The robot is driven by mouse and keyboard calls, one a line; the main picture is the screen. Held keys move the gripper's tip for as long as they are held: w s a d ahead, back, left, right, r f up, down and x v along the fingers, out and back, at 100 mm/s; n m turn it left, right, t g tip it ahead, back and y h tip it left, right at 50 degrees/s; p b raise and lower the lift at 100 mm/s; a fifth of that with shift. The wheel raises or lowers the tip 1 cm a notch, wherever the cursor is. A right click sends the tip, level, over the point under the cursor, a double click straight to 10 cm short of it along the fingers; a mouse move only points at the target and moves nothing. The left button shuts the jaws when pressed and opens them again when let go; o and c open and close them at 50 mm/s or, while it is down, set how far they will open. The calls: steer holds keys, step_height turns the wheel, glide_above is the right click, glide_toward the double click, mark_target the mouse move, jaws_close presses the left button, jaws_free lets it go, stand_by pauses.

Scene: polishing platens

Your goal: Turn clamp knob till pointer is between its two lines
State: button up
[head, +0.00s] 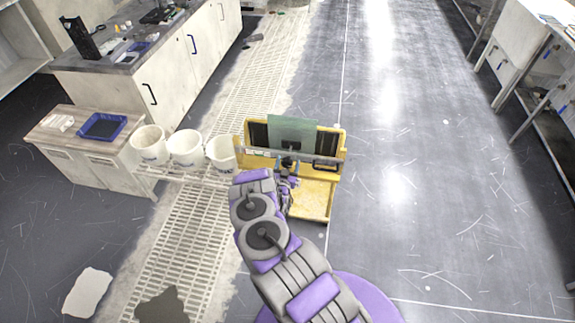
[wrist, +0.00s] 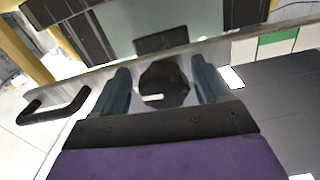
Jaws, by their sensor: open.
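The clamp knob (wrist: 164,78) is dark and many-sided, with a short pale mark on its lower face in the wrist view. It sits on a grey metal bar (wrist: 230,48). My gripper (wrist: 161,70) is open, with one blue-grey finger on each side of the knob. Narrow gaps seem to show between the fingers and the knob; contact cannot be told. In the head view my gripper (head: 288,166) is at the front of the yellow stand (head: 313,205), and my arm hides part of it. I cannot make out the two lines.
A greenish glass panel (head: 293,131) stands behind the bar. A black handle (wrist: 55,105) sticks out beside the knob. White buckets (head: 186,148) stand left of the stand. The floor to the right (head: 420,190) is clear.

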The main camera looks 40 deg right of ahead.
steer(key=shift+a+r, duration=0.1)
steer(key=shift+a, duration=0.1)
steer(key=shift+a, duration=0.1)
steer(key=shift+c, duration=0.5)
steer(key=c, duration=0.9)
steer(key=m+b, duration=0.2)
steer(key=m, duration=0.2)
steer(key=shift+m+b, duration=0.3)
steer(key=shift+m, duration=0.1)
steer(key=shift+w+m, duration=0.1)
steer(key=shift+m, duration=2.1)
